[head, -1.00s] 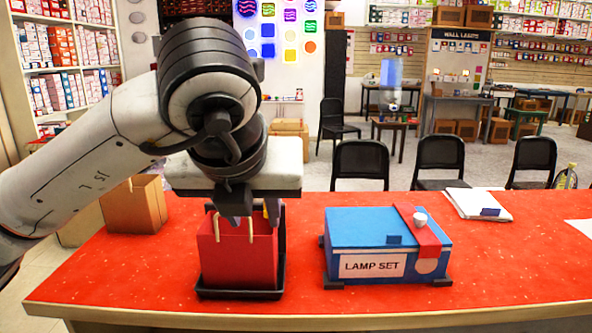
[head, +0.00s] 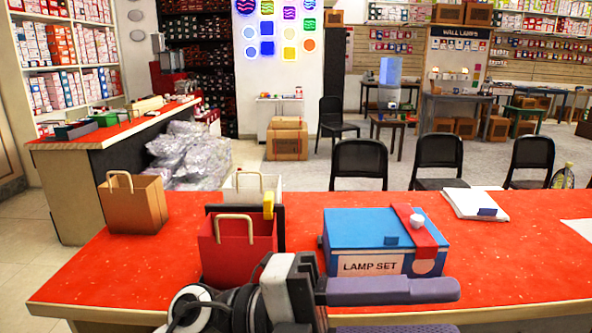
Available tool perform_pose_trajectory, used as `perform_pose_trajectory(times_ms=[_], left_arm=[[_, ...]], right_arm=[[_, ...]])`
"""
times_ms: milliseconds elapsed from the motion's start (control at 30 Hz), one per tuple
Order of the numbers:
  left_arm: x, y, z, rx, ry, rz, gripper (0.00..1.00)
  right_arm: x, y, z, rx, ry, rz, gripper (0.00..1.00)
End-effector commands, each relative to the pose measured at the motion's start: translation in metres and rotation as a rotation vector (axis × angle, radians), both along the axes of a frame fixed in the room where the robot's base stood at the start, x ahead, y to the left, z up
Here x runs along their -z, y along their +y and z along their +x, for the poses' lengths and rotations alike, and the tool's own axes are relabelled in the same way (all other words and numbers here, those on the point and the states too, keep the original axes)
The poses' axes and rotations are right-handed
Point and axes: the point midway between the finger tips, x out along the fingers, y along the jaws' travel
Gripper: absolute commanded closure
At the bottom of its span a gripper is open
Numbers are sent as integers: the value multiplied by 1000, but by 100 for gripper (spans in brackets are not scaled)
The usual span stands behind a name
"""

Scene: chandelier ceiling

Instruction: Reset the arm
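My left arm is folded low at the bottom of the head view, in front of the table. Its gripper (head: 452,308) points right, with a gap between its two grey-purple fingers and nothing between them. It is in front of and below the blue lamp set box (head: 345,228), apart from it as far as I can tell. A red paper bag (head: 238,252) with a beige handle stands upright behind the arm, its lower part partly hidden. My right gripper is out of view.
A brown bag (head: 133,204) is at the left and a white bag (head: 251,187) behind. White papers (head: 476,203) lie at the right of the red table (head: 510,262). Black chairs (head: 360,165) line the far side.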

Motion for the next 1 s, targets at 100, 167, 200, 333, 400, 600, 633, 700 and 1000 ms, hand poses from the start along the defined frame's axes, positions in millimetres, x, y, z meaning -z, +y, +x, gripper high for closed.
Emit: perform_pose_trajectory(times_ms=[100,167,200,333,400,600,633,700,1000], left_arm=[[-4,33,43,-176,288,-259,66],[7,55,70,-290,435,-360,66],[22,72,88,-371,535,-415,66],[93,128,129,-640,842,-520,66],[140,154,138,-770,991,-536,66],[278,216,114,-1096,1379,-484,66],[298,223,104,-1137,1435,-467,66],[343,239,79,-1229,1562,-417,66],[455,273,-34,-1450,1940,-201,66]], right_arm=[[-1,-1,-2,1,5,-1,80],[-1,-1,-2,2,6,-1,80],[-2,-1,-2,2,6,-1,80],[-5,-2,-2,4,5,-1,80],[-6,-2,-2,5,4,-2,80],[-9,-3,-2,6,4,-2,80],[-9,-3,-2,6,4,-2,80],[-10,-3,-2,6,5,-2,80],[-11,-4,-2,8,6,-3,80]])
